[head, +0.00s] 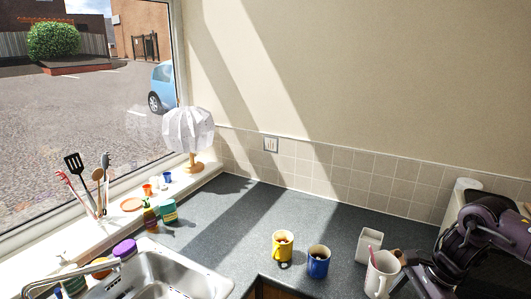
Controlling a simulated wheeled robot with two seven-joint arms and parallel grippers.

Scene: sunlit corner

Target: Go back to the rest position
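My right arm comes in at the right edge, dark and bent over the counter (340,222). My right gripper (408,284) is low at the right, just beside a white mug (381,277). Its fingers are dark and partly hidden, so I cannot tell whether they are open or shut, or whether they touch the mug. My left gripper and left arm are not in view.
A yellow mug (282,246) and a blue mug (318,262) stand near the counter's front edge. A white square container (368,245) stands behind the white mug. A steel sink (170,275) is at the lower left. A lamp (188,132) stands on the sill. The middle back counter is clear.

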